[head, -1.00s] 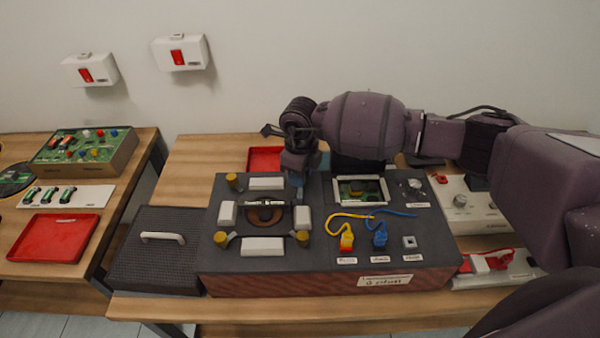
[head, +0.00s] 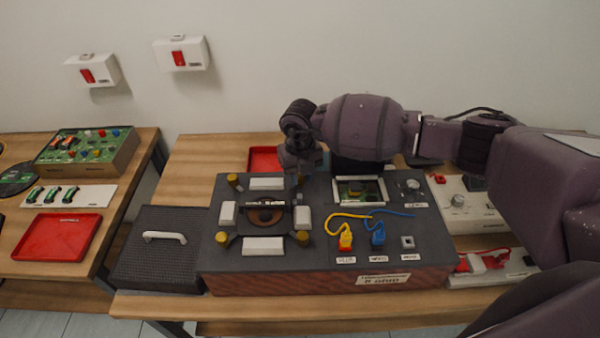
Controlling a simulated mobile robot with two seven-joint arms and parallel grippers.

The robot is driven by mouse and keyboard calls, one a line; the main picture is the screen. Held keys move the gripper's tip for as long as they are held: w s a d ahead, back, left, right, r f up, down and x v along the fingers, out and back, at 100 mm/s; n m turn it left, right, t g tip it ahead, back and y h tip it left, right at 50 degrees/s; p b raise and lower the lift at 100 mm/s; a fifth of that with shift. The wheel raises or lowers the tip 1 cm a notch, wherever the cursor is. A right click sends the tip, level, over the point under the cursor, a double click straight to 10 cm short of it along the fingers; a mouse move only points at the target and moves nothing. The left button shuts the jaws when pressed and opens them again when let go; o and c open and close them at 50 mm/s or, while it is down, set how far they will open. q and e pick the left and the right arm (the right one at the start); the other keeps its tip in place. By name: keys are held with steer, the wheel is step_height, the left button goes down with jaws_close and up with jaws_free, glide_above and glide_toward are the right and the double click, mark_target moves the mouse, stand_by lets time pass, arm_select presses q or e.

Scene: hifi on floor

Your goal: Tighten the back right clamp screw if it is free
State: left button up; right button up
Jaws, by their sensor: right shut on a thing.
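The hi-fi unit (head: 330,262) is a dark box with a speaker opening at its left, crossed by a black labelled bar (head: 264,203). Yellow-topped clamp screws show at the back left (head: 234,181), front left (head: 221,238) and front right (head: 302,238) of the opening. The back right clamp screw is mostly hidden under my right gripper (head: 300,179). That gripper points down at that corner and is shut on the screw; its fingertips are hard to make out. My left gripper is not in view.
White blocks ring the opening. A yellow plug (head: 345,243) and a blue plug (head: 378,239) with looping cables stand to the right. A dark panel with a handle (head: 165,236) lies at the left. A red tray (head: 264,158) is behind.

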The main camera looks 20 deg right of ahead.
stand_by(0.6)
steer(key=o, duration=0.9)
steer(key=shift+r, duration=0.1)
steer(key=shift+r, duration=0.3)
step_height(320, 180, up, 10)
steer(key=shift+r+b, duration=0.1)
steer(key=shift+b, duration=0.25)
